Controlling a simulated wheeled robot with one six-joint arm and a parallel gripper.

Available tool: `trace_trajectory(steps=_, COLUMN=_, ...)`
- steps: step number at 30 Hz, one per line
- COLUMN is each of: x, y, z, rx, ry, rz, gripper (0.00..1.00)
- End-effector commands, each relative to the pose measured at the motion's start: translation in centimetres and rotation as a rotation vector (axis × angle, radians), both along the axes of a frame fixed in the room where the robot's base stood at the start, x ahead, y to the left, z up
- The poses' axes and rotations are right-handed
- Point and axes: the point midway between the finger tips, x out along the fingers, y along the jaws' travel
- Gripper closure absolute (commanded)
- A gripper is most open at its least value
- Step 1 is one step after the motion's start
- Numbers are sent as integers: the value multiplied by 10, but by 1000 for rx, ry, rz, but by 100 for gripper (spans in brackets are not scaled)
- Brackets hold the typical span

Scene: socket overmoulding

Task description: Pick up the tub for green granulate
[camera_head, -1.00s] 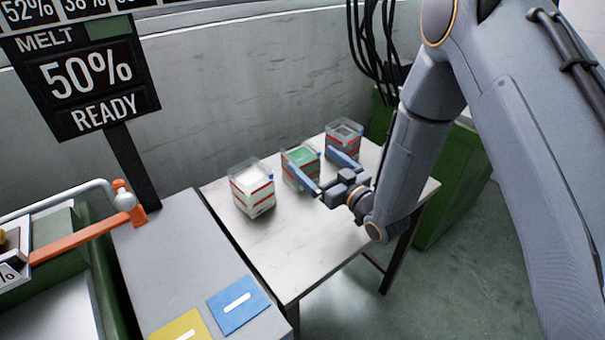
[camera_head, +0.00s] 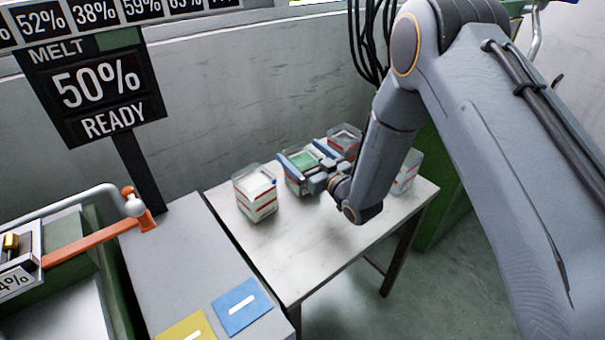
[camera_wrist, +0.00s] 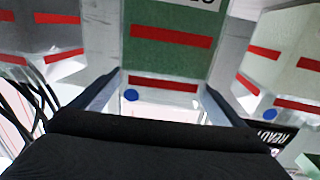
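The tub with green granulate (camera_head: 292,184) is a clear box with red stripes, standing on the small table (camera_head: 290,255) between other tubs. In the wrist view its near face (camera_wrist: 165,55) fills the top middle, with red bands and a blue dot. My gripper (camera_head: 300,151) is open, with one finger on each side of this tub near its upper part. In the wrist view the fingers (camera_wrist: 163,88) flank the tub's face; whether they touch it I cannot tell. The gripper partly hides the tub in the head view.
A tub with white granulate (camera_head: 256,200) stands close on the left. A tub with grey contents (camera_head: 345,140) stands behind to the right. Another tub (camera_head: 408,172) is partly hidden behind my arm. The table's front is clear. A "50% READY" sign (camera_head: 100,95) stands left.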

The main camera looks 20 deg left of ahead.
Motion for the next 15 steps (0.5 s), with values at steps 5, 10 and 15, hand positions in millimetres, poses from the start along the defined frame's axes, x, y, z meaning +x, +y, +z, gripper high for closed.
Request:
trace_trajectory(steps=5, x=0, y=0, z=0, rx=0, ry=0, rz=0, gripper=37)
trace_trajectory(steps=10, x=0, y=0, z=0, rx=1, ry=-1, rz=0, gripper=65)
trace_trajectory(steps=15, x=0, y=0, z=2, rx=2, ry=-2, rz=0, gripper=87)
